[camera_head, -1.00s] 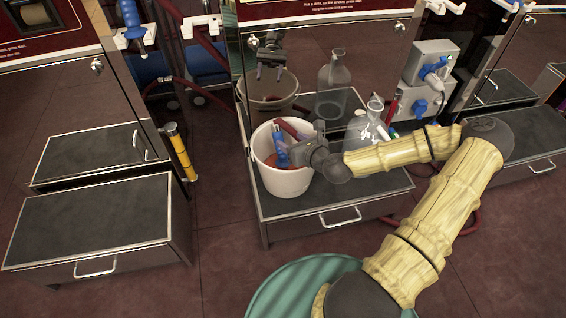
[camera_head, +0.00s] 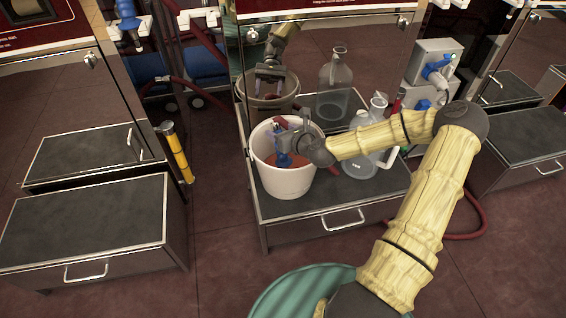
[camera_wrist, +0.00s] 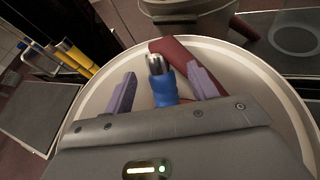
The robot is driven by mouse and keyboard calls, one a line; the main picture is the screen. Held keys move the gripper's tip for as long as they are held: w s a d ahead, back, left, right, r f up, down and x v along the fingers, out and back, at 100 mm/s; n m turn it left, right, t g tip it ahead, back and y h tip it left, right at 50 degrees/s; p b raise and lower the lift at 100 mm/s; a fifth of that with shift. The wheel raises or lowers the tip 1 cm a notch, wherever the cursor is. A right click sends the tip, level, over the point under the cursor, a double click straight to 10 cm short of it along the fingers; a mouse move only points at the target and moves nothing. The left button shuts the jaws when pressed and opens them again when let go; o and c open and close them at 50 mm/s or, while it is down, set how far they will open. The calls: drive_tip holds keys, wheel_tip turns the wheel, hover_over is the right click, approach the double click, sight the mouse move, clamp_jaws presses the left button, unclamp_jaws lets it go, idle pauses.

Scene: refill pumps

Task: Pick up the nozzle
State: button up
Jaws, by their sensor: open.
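The nozzle (camera_wrist: 164,84) is blue with a silver tip. It is in the white bucket (camera_head: 284,182), where its blue part (camera_head: 282,158) also shows in the head view. A dark red hose or handle part (camera_wrist: 176,52) lies beside it. My gripper (camera_wrist: 162,76) is open over the bucket, with one purple finger on each side of the nozzle. In the wrist view the fingers look apart from it. The nozzle's lower end is hidden behind my gripper body.
The bucket stands on a dark-topped cabinet (camera_head: 320,205) beside a clear glass jug (camera_head: 362,165). A mirror-like panel (camera_head: 300,45) rises behind. Yellow-and-black posts (camera_wrist: 75,55) stand left of the bucket. The left cabinet top (camera_head: 85,215) is bare.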

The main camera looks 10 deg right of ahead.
drive_tip(key=shift+x, duration=0.9)
clamp_jaws()
wheel_tip(320, 180, up, 10)
drive_tip(key=p, duration=0.5)
drive_tip(key=shift+r+p, duration=0.1)
drive_tip(key=shift+p, duration=0.2)
